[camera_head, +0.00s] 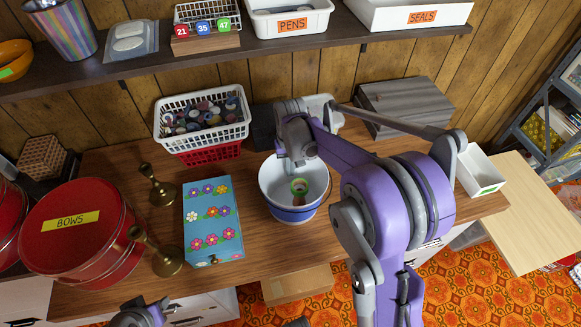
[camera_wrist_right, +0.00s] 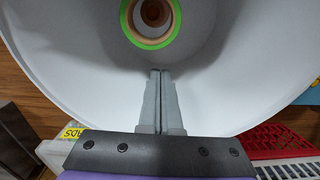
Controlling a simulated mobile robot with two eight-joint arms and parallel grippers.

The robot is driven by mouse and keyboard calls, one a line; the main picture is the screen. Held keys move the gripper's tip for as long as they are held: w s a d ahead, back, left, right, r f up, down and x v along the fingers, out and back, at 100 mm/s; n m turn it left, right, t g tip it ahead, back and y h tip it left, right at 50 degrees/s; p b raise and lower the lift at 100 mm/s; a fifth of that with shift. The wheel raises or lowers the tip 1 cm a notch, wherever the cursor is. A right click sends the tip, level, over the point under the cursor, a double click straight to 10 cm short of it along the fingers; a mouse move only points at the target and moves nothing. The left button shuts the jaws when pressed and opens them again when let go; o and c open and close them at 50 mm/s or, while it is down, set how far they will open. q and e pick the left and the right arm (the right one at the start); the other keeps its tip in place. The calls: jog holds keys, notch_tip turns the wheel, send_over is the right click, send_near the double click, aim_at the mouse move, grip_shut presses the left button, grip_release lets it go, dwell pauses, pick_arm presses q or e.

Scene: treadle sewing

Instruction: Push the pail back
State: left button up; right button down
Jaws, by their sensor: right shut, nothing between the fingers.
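The pail (camera_head: 289,214), white inside with a blue band outside, stands upright on the wooden table. A green-edged ring with a brown core (camera_head: 299,187) lies inside it. My right gripper (camera_head: 298,162) is at the pail's far side, its fingers pointing down over the far inner wall. In the right wrist view the right gripper (camera_wrist_right: 161,75) is shut and empty, in front of the pail's white inner wall (camera_wrist_right: 65,75). I cannot tell whether the fingers touch the wall. Only a bit of my left arm shows at the bottom edge; its fingers are out of view.
A blue flowered box (camera_head: 211,222) stands left of the pail, with two brass candlesticks and a red BOWS tin (camera_head: 70,240) farther left. A white basket of spools (camera_head: 203,120) over a red one is behind left. A white open box (camera_head: 481,170) is right. A shelf runs above.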

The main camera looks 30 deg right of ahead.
jog(key=w+d, duration=0.1)
jog(key=w, duration=0.3)
jog(key=w+d, duration=0.1)
jog(key=w, duration=0.2)
jog(key=w+d, duration=0.1)
jog(key=w, duration=0.3)
jog(key=shift+w+d+p, duration=0.25)
jog(key=shift+w+p, duration=0.05)
jog(key=shift+w, duration=0.05)
